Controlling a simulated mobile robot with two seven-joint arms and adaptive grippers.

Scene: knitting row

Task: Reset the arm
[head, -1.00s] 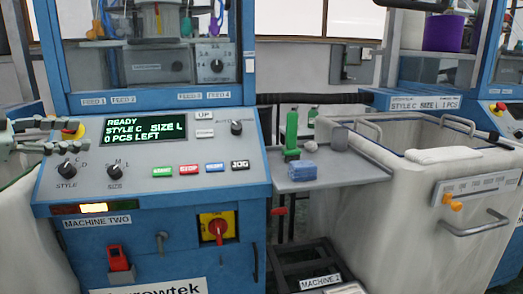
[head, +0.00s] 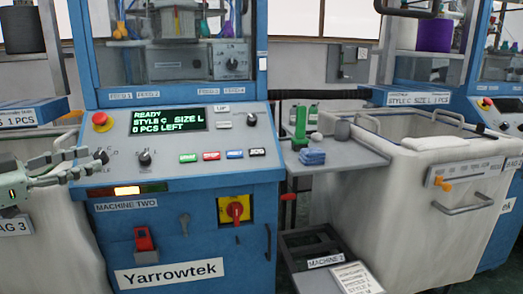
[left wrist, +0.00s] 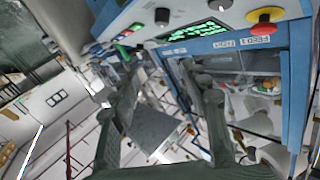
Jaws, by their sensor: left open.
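My left gripper (head: 94,157) comes in from the left edge of the head view, open, with nothing between its fingers. Its fingertips overlap the left end of machine two's control panel (head: 225,160), near the style knob (head: 145,157) and below the red emergency button (head: 102,121). I cannot tell whether they touch the panel. In the left wrist view, the two dark fingers of my left gripper (left wrist: 168,88) are spread apart, with a tilted view of the machines beyond. My right gripper is not in view.
The panel screen (head: 170,120) reads READY, STYLE C, SIZE L, 0 PCS LEFT. A grey side shelf (head: 350,160) holds a green bottle-like item (head: 300,124) and a blue folded item (head: 312,157). A large white bin (head: 400,200) stands at right.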

